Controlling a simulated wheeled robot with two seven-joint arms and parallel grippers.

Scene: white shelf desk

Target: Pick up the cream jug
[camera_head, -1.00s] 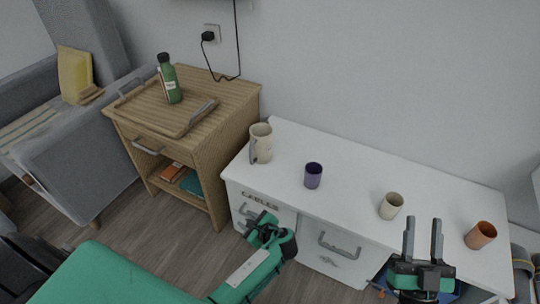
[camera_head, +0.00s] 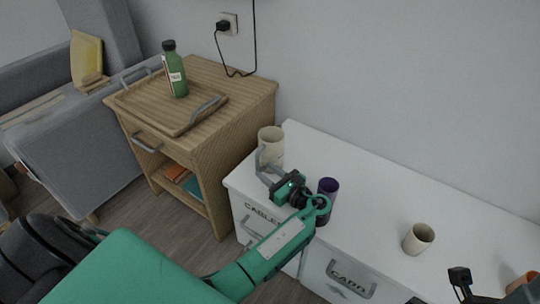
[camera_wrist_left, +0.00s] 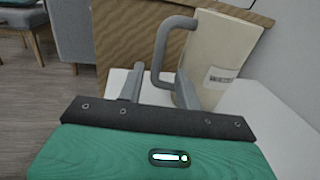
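The cream jug (camera_head: 271,137) stands upright at the left end of the white desk. It also shows in the left wrist view (camera_wrist_left: 220,55), tilted by the camera angle, with its grey handle (camera_wrist_left: 160,45) facing my gripper. My left gripper (camera_head: 265,166) is at the near side of the jug, by its handle.
A purple cup (camera_head: 328,188) stands just right of my left gripper. A cream cup (camera_head: 418,238) and an orange cup (camera_head: 527,284) stand further right on the white desk (camera_head: 375,195). A wooden cabinet (camera_head: 250,95) with a tray and green bottle (camera_head: 174,72) stands to the left.

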